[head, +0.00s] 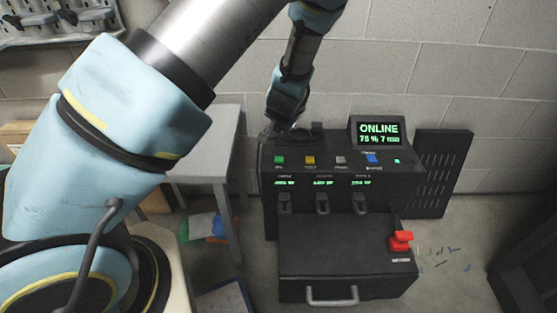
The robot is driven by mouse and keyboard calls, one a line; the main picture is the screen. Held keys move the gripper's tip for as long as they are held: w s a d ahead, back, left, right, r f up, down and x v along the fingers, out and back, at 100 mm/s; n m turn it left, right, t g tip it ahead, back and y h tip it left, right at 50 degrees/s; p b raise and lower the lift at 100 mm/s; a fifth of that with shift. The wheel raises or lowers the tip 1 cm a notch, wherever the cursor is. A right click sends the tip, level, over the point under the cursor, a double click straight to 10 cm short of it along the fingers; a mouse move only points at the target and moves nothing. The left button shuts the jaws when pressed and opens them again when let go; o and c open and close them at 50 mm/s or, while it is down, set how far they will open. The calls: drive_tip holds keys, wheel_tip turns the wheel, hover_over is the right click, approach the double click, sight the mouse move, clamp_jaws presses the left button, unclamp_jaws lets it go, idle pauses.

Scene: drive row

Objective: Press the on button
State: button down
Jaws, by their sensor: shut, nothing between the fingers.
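A black machine (335,252) stands on the floor against the wall. Its sloped top panel has a row of small buttons: a green button (279,159) at the left, then a yellow button (310,160), a grey button (340,159) and a blue button (372,158). The labels under them are too small to read, so I cannot tell which is marked on. A screen (378,133) at the back right reads "ONLINE" in green. My gripper (272,132) is small and dark, shut and empty, above the back left of the panel, apart from the green button as far as I can see.
A red button (401,241) sits on the machine's lower right ledge. Three dark levers line the front. A grey table (207,150) stands at the left and a dark slotted panel (440,170) at the right. Small debris (440,252) lies on the floor to the right.

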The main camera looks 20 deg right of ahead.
drive_tip(key=shift+f, duration=0.1)
drive_tip(key=b, duration=0.6)
hover_over(278, 160)
wheel_tip(278, 160, down, 8)
drive_tip(key=shift+s+r, duration=0.1)
drive_tip(key=shift+r, duration=0.1)
drive_tip(key=shift+f+b, duration=0.45)
drive_tip(key=shift+f, duration=0.05)
drive_tip(key=shift+f, duration=0.1)
idle(1.1)
drive_tip(key=shift+f, duration=0.3)
drive_tip(key=shift+f+b, duration=0.3)
drive_tip(key=shift+f, duration=0.15)
idle(0.6)
drive_tip(key=shift+r+p, duration=0.75)
drive_tip(key=shift+r, duration=0.15)
